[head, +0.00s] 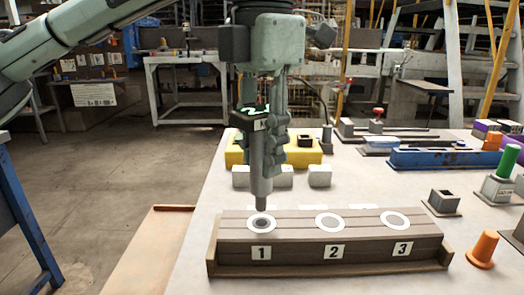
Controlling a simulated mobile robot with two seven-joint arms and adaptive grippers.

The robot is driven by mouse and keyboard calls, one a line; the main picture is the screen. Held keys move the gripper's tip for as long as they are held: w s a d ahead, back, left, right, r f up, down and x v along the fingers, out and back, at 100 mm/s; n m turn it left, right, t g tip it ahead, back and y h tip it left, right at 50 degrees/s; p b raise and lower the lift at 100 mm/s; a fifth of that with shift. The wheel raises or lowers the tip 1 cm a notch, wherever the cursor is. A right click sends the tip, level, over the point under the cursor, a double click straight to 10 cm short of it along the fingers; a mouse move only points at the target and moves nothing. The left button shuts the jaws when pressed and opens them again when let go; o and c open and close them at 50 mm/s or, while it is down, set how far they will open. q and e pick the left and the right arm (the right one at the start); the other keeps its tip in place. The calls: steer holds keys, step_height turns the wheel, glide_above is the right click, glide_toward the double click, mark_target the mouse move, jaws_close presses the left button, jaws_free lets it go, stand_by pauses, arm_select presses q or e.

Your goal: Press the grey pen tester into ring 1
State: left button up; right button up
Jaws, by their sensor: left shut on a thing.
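The grey pen tester (262,178) is a dark upright rod with a tapered lower tip. My left gripper (265,140) is shut on its upper part, pointing straight down. The brown hollow brick (300,255) lies on the table with three white rings on its top, labelled 1, 2 and 3. Ring 1 (261,223) is at the left end. The tester's tip is just above ring 1, and a small gap seems to show between them. Ring 2 (330,222) and ring 3 (394,220) are clear. My right gripper is not in view.
A yellow block (303,152) and grey blocks (320,176) stand behind the brick. An orange cone (482,250), a green cylinder (508,160) and a blue vise-like tool (432,158) are to the right.

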mark_target(262, 110)
arm_select(q)
steer(key=shift+r+p, duration=1.45)
steer(key=shift+r, duration=0.85)
steer(key=shift+f, duration=0.1)
stand_by(0.4)
